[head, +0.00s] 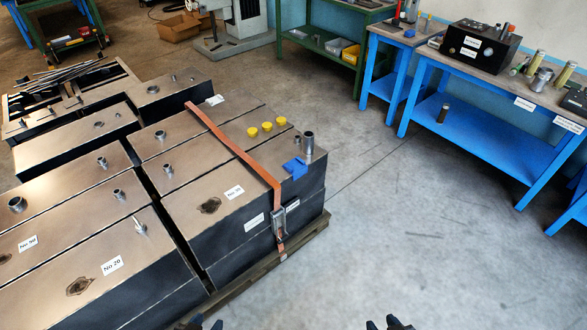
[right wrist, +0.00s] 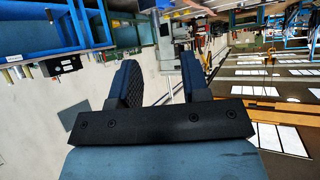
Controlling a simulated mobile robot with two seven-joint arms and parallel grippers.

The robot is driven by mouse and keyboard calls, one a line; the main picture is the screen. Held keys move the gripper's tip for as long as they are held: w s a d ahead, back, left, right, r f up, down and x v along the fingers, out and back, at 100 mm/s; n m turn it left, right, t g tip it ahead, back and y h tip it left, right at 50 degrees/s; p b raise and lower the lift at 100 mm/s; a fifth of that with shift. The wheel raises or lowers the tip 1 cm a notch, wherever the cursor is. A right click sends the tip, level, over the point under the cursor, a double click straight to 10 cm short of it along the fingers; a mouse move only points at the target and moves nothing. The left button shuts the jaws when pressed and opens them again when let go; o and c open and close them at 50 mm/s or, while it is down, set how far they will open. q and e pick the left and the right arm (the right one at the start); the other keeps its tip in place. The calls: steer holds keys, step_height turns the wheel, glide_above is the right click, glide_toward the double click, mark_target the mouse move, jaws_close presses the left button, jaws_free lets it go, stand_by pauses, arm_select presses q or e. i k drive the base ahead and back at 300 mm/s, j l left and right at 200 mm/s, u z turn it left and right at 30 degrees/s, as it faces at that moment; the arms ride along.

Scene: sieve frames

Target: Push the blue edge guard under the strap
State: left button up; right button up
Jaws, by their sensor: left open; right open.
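The blue edge guard (head: 295,168) lies on top of the box marked No 30, near its right edge. It sits just right of the orange strap (head: 236,149), apart from it or barely touching; I cannot tell which. The strap runs across the box tops and down the front side through a metal buckle (head: 279,224). My left gripper (head: 206,323) shows only its tips at the bottom edge, in front of the boxes, open. My right gripper (head: 390,323) is at the bottom edge over bare floor. In the right wrist view it is open and empty (right wrist: 157,78).
The boxes rest on a wooden pallet (head: 318,232). Blue workbenches (head: 470,138) stand at the right. The floor (head: 400,230) between is clear.

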mark_target(297, 168)
steer(key=i+l, duration=0.2)
steer(key=i, duration=0.2)
steer(key=i+l, duration=0.2)
steer(key=i, duration=0.2)
steer(key=i+l+u, duration=0.1)
steer(key=u, duration=0.3)
steer(key=i+l+u, duration=0.2)
steer(key=u, duration=0.2)
steer(key=i+l+u, duration=0.15)
steer(key=u, duration=0.3)
